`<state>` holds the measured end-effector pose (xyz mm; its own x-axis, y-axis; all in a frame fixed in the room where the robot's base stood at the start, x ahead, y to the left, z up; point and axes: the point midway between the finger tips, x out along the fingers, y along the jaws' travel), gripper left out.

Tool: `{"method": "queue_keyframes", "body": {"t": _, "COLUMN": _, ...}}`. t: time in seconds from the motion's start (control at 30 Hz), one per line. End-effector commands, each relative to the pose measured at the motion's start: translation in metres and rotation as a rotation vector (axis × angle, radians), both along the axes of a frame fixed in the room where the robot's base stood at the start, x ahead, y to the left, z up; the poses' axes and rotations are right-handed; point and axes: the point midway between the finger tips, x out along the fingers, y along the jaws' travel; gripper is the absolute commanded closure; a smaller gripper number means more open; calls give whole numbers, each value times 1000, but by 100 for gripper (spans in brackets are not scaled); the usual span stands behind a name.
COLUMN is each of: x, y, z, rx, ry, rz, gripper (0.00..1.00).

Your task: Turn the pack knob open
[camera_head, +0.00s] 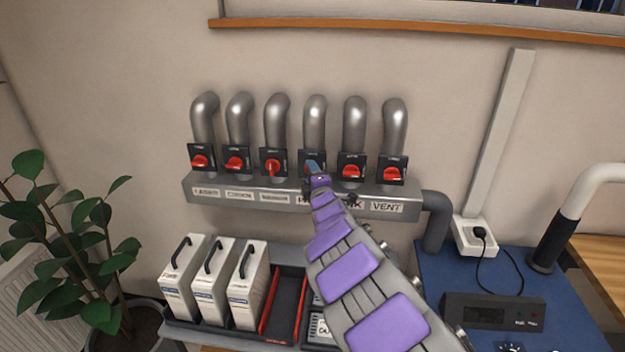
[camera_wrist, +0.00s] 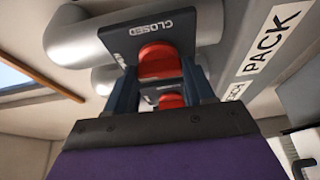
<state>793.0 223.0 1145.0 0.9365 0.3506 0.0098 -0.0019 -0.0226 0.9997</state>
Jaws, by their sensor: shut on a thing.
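The pack knob (camera_wrist: 158,62) is red and sits on a dark square plate (camera_wrist: 172,26) with the word CLOSED, upside down in the wrist view. A white label reading PACK (camera_wrist: 276,45) is on the rail to the right there. My gripper (camera_wrist: 160,82) has a dark finger on each side of the knob and is shut on it. In the head view my gripper (camera_head: 313,168) is at the fourth plate from the left and hides its knob. My purple and grey arm covers part of the labels below.
Several other red knobs flank it, including the left neighbour (camera_head: 273,167) with an upright handle and the right neighbour (camera_head: 351,172). Grey pipes (camera_head: 316,120) rise above the rail.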

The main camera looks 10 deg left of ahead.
Motion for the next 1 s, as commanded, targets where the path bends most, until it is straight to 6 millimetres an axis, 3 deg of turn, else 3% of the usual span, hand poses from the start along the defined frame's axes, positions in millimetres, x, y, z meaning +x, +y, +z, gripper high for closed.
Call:
{"method": "queue_keyframes", "body": {"t": 0.57, "x": -1, "y": 2, "z": -3, "rx": -41, "ry": 7, "rz": 4, "gripper": 77}}
{"method": "queue_keyframes", "body": {"t": 0.6, "x": -1, "y": 2, "z": -4, "rx": -41, "ry": 7, "rz": 4, "gripper": 46}}
{"method": "queue_keyframes", "body": {"t": 0.87, "x": -1, "y": 1, "z": -2, "rx": -38, "ry": 5, "rz": 2, "gripper": 21}}
{"method": "queue_keyframes", "body": {"t": 1.0, "x": -1, "y": 0, "z": -1, "rx": -37, "ry": 3, "rz": 1, "gripper": 21}}
